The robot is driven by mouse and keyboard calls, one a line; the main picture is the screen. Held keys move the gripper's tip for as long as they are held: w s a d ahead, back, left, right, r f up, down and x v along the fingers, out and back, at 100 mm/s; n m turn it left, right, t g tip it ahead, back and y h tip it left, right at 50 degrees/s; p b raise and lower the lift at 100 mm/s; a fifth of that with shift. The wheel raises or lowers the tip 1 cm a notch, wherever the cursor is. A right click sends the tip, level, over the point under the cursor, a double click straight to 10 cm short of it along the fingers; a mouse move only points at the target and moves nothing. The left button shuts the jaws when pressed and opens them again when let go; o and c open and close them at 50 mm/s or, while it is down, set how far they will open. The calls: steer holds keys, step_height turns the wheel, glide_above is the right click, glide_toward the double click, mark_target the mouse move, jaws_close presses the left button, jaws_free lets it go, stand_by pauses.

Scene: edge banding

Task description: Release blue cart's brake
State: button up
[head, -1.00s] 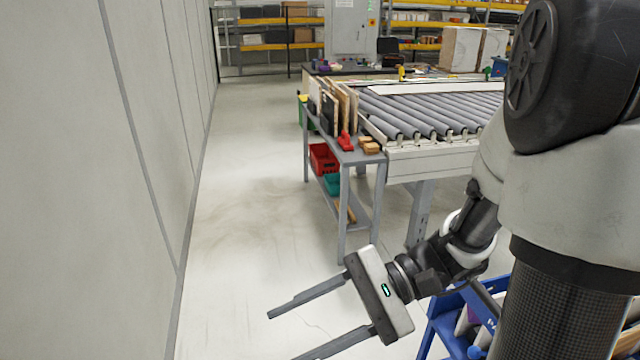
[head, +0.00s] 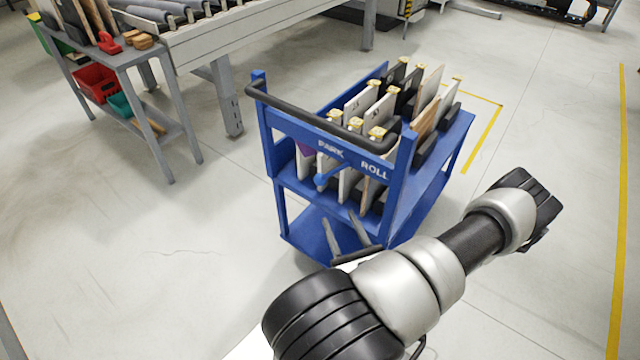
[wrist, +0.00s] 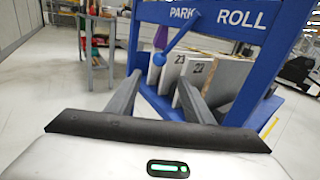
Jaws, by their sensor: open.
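The blue cart (head: 411,198) stands right of centre in the head view, with a black push handle and panels on its upper deck. Its end plate reads PARK on the left and ROLL on the right. The brake lever (head: 330,176), blue with a round knob, slants down and left on the PARK side; it also shows in the wrist view (wrist: 174,41). My gripper (head: 339,216) is open and empty in front of the cart's end. In the wrist view its fingers (wrist: 159,78) point toward the cart, below the knob, apparently not touching it.
A grey side table (head: 150,53) with red and teal bins stands at the left beside a roller conveyor (head: 215,32). Numbered panels (wrist: 198,72) stand in the cart behind the lever. Floor is clear left of the cart. Yellow floor lines (head: 617,230) run at the right.

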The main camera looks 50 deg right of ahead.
mark_target(322, 183)
steer(key=b+x, duration=0.2)
steer(key=x, duration=1.5)
steer(key=shift+w+d, duration=0.1)
steer(key=shift+w, duration=0.05)
jaws_close()
